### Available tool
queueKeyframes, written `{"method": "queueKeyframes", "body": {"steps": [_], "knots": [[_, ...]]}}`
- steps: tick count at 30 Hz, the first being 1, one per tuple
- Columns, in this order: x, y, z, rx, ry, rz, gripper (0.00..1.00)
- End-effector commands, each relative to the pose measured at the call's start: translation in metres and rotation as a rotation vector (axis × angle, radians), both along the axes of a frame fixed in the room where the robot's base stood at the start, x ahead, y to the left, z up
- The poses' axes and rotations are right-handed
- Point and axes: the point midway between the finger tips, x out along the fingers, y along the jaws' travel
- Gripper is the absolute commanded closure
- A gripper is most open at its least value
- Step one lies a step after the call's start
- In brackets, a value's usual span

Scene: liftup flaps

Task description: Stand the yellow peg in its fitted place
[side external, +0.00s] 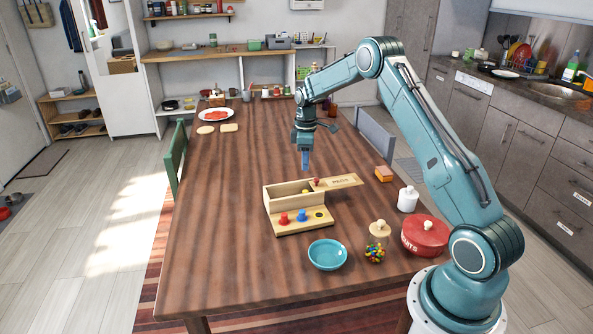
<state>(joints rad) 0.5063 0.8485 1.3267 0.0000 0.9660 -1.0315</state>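A wooden box (282,200) stands on the table, with a light wooden lid (345,181) lettered PEGS at its right end. The lid has a red knob (317,182) and leaves most of the box's top uncovered. A small yellow thing, likely the yellow peg (306,191), shows inside the box near the lid; most of it is hidden. On the ledge in front stand a red peg (284,219) and a blue peg (301,216). Right of them is a dark round place with yellow (319,215), with no peg standing in it. My gripper (305,169) points down above the box; its finger gap is too small to make out.
A teal bowl (327,255), a jar of coloured balls (375,253), a wooden lid (380,229), a red pot (425,235) and a white jar (408,199) stand at the front right. A sponge (384,174) lies right of the box. The table's left side is clear.

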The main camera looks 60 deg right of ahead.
Motion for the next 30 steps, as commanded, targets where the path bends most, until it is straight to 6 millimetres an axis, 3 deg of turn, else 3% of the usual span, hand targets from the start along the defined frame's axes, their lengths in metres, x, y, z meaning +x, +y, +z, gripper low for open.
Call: {"method": "queueKeyframes", "body": {"steps": [12,30], "knots": [[-0.001,0.001,-0.06,0.002,0.003,0.0,0.75],[-0.001,0.0,-0.085,0.001,0.002,0.0,0.75]]}}
